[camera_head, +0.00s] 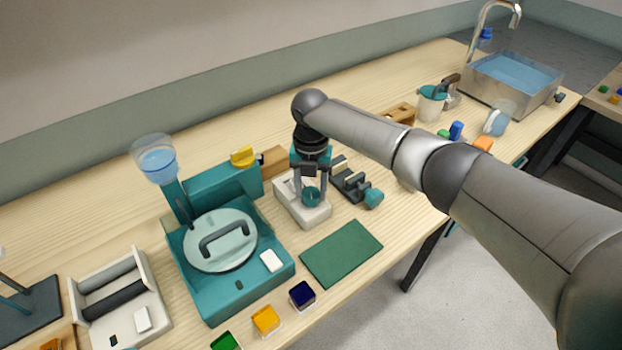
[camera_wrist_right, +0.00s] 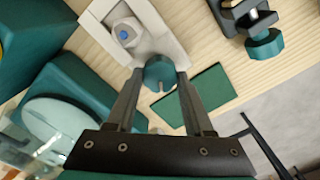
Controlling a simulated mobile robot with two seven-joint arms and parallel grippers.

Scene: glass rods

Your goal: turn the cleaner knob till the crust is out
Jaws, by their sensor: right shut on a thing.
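The cleaner (camera_head: 296,212) is a small pale block with a round teal knob (camera_head: 311,197) at its near end. My right gripper (camera_head: 310,188) comes down from above and is shut on the knob, one finger on each side. In the right wrist view the knob (camera_wrist_right: 159,72) sits between the two fingertips, with a dark notch in its lower edge. Beyond it, the cleaner's pale body (camera_wrist_right: 168,38) carries a raised grey part with a small blue round spot (camera_wrist_right: 123,35). I cannot make out a crust in either view. My left gripper is not in view.
A teal machine (camera_head: 210,285) with a round handled lid stands left of the cleaner. A dark clamp with a teal knob (camera_head: 373,197) is close on its right. A flat green mat (camera_head: 341,252) lies in front, near the table edge.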

